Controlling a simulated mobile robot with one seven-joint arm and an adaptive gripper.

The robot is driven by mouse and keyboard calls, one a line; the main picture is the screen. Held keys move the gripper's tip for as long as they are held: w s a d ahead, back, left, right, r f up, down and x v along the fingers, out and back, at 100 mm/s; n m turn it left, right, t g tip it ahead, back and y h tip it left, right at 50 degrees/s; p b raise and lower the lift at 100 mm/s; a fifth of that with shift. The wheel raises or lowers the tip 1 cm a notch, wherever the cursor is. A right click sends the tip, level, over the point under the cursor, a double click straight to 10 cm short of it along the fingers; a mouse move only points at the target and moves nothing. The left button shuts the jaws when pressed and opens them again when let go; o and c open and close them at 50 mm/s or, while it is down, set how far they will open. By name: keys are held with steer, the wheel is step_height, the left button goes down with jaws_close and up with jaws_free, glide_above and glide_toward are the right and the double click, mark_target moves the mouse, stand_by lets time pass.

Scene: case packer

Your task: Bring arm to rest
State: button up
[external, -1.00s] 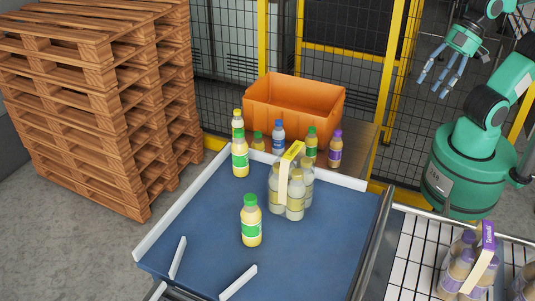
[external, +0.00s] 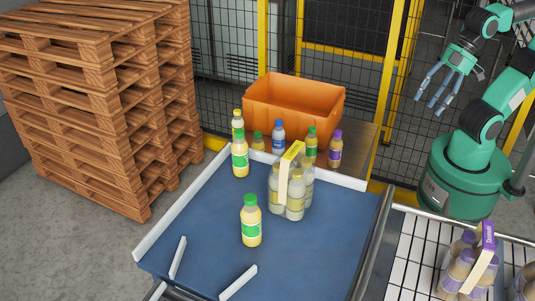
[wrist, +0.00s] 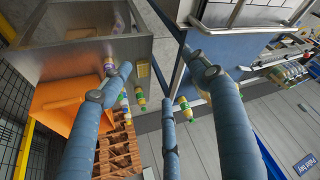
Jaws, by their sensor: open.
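My gripper (external: 430,105) hangs in the air at the upper right of the external view, in front of the mesh fence and beside my green arm. Its blue-grey fingers are spread open, with nothing between them. In the wrist view the open fingers (wrist: 160,85) reach across the picture, with bottles, an orange crate and a blue surface beyond them. No finger visibly touches anything.
A blue table (external: 200,250) carries a banded bottle pack (external: 295,205) and loose bottles, including a green-capped one (external: 251,225). An orange crate (external: 290,110) stands behind several bottles. Purple-labelled packs (external: 462,265) sit lower right. Pallets (external: 110,100) are stacked left.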

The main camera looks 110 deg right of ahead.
steer(key=shift+f+b, duration=2.1)
steer(key=shift+f, duration=0.6)
